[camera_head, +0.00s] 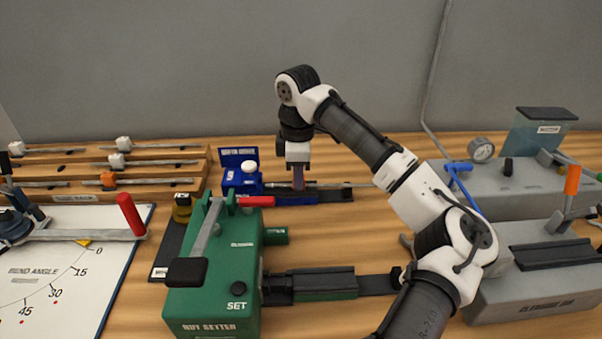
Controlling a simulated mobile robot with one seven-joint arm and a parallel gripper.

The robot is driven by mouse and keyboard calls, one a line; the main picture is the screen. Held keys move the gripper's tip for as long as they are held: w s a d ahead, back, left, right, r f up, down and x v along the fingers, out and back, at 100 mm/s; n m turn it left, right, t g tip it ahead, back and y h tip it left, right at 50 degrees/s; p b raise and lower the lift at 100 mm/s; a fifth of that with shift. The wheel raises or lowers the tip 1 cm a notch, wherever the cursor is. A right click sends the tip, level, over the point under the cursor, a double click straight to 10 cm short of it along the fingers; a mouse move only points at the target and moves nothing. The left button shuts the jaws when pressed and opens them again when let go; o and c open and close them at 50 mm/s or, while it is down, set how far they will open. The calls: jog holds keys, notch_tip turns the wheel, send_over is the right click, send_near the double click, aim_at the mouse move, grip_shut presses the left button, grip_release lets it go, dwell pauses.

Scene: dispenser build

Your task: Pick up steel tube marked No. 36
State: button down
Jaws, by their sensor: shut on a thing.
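A thin grey steel tube (332,186) lies level along a dark rail beside the blue device (238,163) at the back middle. No number can be read on it at this size. My gripper (298,184) points straight down over the tube's left part, its fingers reaching to the tube. It is shut on the tube, which still appears to be at the rail's height. The fingertips and the gripped stretch of the tube are partly hidden, and I cannot tell whether the tube touches the rail.
A wooden rack (62,159) with several rods stands at the back left. A green nut setter (215,285) with a raised lever stands in front of my gripper. A bend-angle board (105,270) is at the left. Grey machines (510,190) fill the right. Some bare table lies between.

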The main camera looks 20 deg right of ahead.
jog(key=c, duration=1.2)
grip_release()
notch_tip(320, 180, up, 14)
